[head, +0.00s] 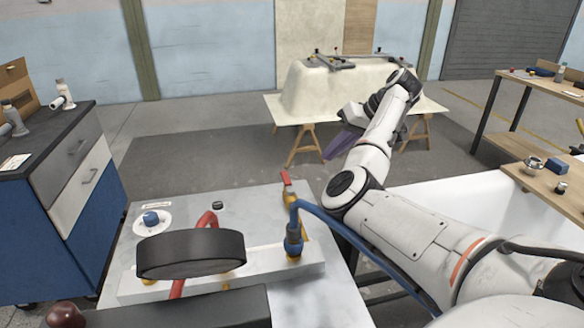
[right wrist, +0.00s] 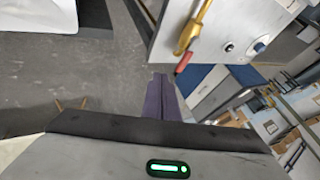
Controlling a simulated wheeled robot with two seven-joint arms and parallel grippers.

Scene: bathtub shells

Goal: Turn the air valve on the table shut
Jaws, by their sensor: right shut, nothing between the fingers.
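The air valve has a brass body (head: 290,199) and a red handle (head: 286,179), at the far right of the pale table (head: 130,232). The handle points away from me and looks roughly in line with the brass pipe. In the right wrist view the red handle (right wrist: 184,62) and brass pipe (right wrist: 197,25) show at the top. My right gripper (head: 332,150) has purple fingers, to the right of and beyond the valve, apart from it. In the right wrist view its fingers (right wrist: 160,82) are together and empty, just left of the handle's end. My left gripper is not in view.
A blue hose (head: 345,232) runs from a blue fitting near the valve and passes by my right arm. A white tub (head: 470,205) is at right.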

